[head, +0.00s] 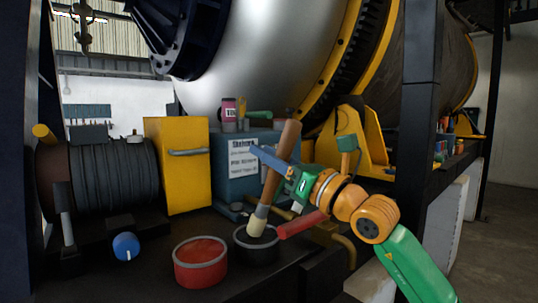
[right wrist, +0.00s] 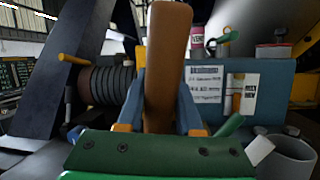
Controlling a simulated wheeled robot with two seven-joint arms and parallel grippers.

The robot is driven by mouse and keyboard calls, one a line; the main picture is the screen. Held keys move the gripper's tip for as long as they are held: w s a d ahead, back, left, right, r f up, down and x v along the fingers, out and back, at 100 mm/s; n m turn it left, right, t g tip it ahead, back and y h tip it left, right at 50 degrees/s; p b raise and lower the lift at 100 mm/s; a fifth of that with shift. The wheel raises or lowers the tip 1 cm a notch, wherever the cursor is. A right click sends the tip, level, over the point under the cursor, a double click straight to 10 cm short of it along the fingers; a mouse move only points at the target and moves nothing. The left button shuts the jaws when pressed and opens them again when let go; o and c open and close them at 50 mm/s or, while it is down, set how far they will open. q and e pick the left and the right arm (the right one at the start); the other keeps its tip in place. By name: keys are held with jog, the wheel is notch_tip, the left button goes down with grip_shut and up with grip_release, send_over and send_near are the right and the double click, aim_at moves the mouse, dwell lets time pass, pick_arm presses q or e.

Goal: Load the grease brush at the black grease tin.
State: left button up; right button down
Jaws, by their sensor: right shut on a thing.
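The grease brush has a brown wooden handle (head: 281,152) and pale bristles (head: 256,226). My right gripper (head: 272,168) is shut on the handle, and in the right wrist view the handle (right wrist: 166,65) stands between its blue fingers. The brush is tilted, handle top to the right and bristles down. The bristle end is at the mouth of the black grease tin (head: 258,256); I cannot tell how deep it reaches. The tin stands open on the dark bench. My left gripper is not in view.
A red tin (head: 200,270) stands just left of the black tin. A blue knob (head: 125,246), a cable drum (head: 110,178), a yellow box (head: 178,165) and a blue labelled box (head: 240,170) stand around. A red bar (head: 301,224) lies close right of the black tin.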

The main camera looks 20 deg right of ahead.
jog(key=shift+f, duration=0.2)
dwell(1.1)
notch_tip(320, 180, up, 7)
jog(key=p, duration=0.5)
dwell(0.4)
dwell(0.3)
